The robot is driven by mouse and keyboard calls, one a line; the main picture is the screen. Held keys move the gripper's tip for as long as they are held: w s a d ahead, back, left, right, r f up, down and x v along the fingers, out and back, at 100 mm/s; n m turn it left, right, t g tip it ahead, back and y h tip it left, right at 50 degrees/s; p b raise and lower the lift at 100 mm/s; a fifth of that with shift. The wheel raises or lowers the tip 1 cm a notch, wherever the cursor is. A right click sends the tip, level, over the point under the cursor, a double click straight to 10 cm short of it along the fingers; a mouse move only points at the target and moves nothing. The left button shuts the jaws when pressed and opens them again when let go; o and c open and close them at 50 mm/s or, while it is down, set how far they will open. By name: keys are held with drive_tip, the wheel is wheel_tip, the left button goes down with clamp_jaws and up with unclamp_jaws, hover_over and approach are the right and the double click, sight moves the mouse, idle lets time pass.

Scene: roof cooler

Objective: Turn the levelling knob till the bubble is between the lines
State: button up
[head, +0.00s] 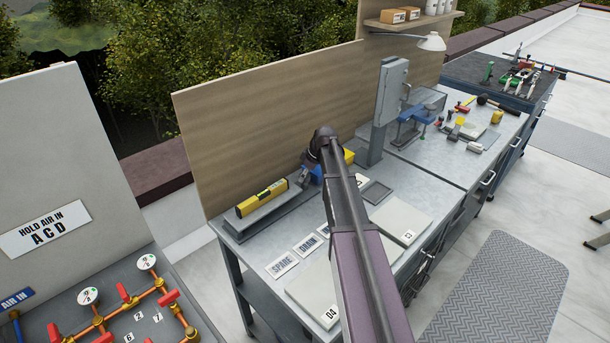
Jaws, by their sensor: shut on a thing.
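A yellow spirit level (262,198) lies on a long grey bar at the back left of the workbench. A small green vial (264,194) shows on it, but the bubble and the lines are too small to make out. My arm reaches over the bench from the front. My gripper (308,180) points down at the right end of the bar, largely covered by my own wrist. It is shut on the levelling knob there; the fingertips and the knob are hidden.
Label plates (282,264) and pale panels (401,220) lie on the bench front. A grey upright box (390,95) and a blue vise (412,120) stand further right. A wooden backboard (270,105) rises close behind the level. Red-handled valves (125,292) are at lower left.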

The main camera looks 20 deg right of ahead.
drive_tip(key=shift+s+m, duration=0.1)
drive_tip(key=shift+m, duration=0.2)
drive_tip(key=m+h, duration=0.1)
drive_tip(key=m, duration=0.3)
drive_tip(key=shift+a+t, duration=0.1)
drive_tip(key=shift+t, duration=0.3)
drive_tip(key=m+h, duration=0.1)
drive_tip(key=m, duration=0.2)
drive_tip(key=m+h, duration=0.1)
drive_tip(key=m, duration=0.2)
drive_tip(key=shift+h, duration=0.4)
drive_tip(key=m+h, duration=0.1)
drive_tip(key=m, duration=0.4)
drive_tip(key=shift+a+g+h, duration=0.1)
drive_tip(key=shift+g+h, duration=0.2)
drive_tip(key=shift+h, duration=0.1)
drive_tip(key=m+g+h, duration=0.1)
drive_tip(key=m, duration=0.4)
drive_tip(key=o, duration=1.1)
drive_tip(key=shift+o, duration=0.2)
